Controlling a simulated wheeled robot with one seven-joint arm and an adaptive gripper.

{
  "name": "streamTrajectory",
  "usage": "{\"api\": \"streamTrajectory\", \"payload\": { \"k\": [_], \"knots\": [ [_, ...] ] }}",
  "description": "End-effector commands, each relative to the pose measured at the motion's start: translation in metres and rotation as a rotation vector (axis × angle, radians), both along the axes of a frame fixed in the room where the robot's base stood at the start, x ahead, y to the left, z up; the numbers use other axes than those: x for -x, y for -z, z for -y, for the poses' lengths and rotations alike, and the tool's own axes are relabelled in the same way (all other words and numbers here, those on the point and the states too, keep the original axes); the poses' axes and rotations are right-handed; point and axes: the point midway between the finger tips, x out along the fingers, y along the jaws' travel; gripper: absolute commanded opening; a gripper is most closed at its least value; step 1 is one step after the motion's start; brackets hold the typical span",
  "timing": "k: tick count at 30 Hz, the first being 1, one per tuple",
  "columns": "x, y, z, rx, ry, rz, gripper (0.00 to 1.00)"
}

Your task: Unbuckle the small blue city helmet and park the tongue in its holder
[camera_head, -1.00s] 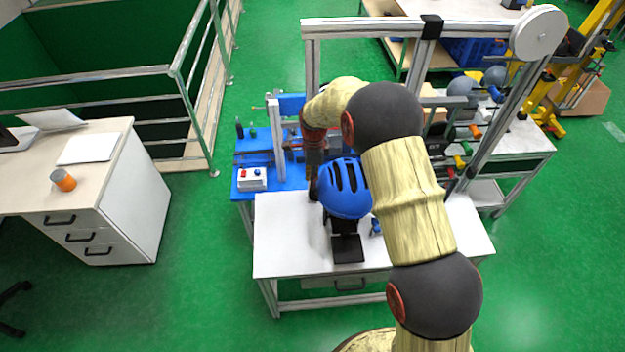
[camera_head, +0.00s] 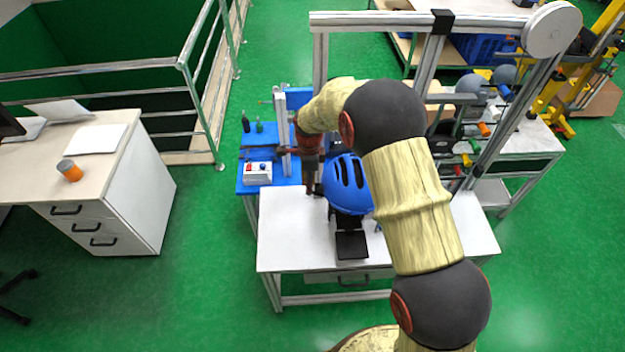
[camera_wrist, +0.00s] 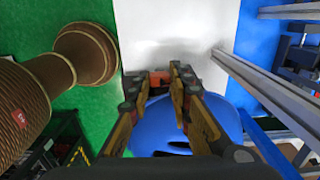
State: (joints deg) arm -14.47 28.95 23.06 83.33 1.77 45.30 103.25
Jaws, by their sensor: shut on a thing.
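The blue helmet (camera_head: 347,184) sits on a black stand (camera_head: 351,245) on the white table (camera_head: 285,240). My gripper (camera_head: 315,190) is at the helmet's left side, low over the table. In the wrist view the fingertips (camera_wrist: 160,80) are closed around a small orange-red piece (camera_wrist: 160,76), probably the buckle tongue; the fingers hide most of it. The helmet's blue shell (camera_wrist: 165,130) lies behind and below the fingers there. The strap and the rest of the buckle are hidden.
A blue bench (camera_head: 265,142) with a white control box (camera_head: 258,173) adjoins the table at the back left. A metal frame (camera_head: 318,65) rises behind my arm. The table's left part is clear. A desk (camera_head: 120,170) stands further left.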

Motion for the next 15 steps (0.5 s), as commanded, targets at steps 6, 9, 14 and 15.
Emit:
{"api": "streamTrajectory", "payload": {
  "k": [6,9,14,15],
  "knots": [
    [0.007,0.003,-0.006,0.000,-0.001,0.001,0.06],
    [0.011,0.005,-0.006,0.000,-0.001,0.001,0.06],
    [0.021,0.012,-0.006,0.000,-0.001,-0.001,0.06],
    [0.024,0.014,-0.006,0.000,-0.001,0.000,0.06]
  ]
}}
